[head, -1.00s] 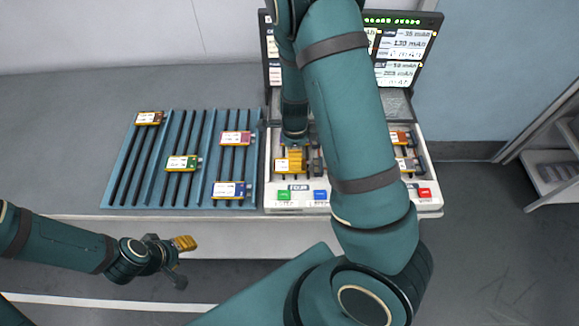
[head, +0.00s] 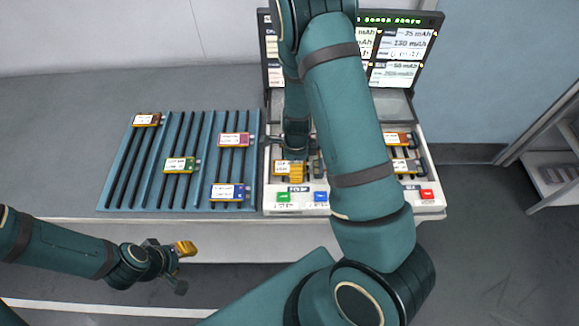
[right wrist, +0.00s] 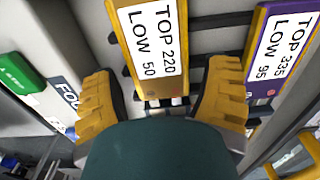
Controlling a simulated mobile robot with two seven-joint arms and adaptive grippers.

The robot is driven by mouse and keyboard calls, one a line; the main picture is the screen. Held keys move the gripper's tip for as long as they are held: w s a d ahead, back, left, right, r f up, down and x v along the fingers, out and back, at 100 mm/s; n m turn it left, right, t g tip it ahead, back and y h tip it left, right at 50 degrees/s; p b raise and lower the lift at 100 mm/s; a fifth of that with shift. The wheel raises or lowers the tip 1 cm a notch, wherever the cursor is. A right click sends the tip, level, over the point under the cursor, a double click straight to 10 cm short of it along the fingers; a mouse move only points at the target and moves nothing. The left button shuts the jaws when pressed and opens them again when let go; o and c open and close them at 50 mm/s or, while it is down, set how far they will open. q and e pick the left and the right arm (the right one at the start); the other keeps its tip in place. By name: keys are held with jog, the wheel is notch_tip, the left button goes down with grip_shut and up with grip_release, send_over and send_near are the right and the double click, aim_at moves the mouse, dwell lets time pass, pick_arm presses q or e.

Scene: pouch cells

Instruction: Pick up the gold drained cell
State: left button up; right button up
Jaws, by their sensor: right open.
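The gold cell (right wrist: 153,45), labelled TOP 220 LOW 50, lies in a bay of the white charger (head: 298,208). In the right wrist view it runs between the spread yellow fingers of my right gripper (right wrist: 160,105), which is open and shows a gap on both sides. In the head view the gold cell (head: 281,169) is partly covered by my right gripper (head: 297,172). My left gripper (head: 182,266) is out in front of the bench's front edge, away from the cells; its opening is unclear.
A purple-ended cell (right wrist: 268,70) lies beside the gold one. The blue rack (head: 150,190) at the left holds several cells. More cells (head: 398,139) sit in the charger's right bays. A screen (head: 400,75) stands behind. My right arm hides the charger's middle.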

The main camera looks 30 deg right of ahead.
jog(key=shift+f, duration=0.25)
dwell(0.4)
jog(key=c, duration=0.9)
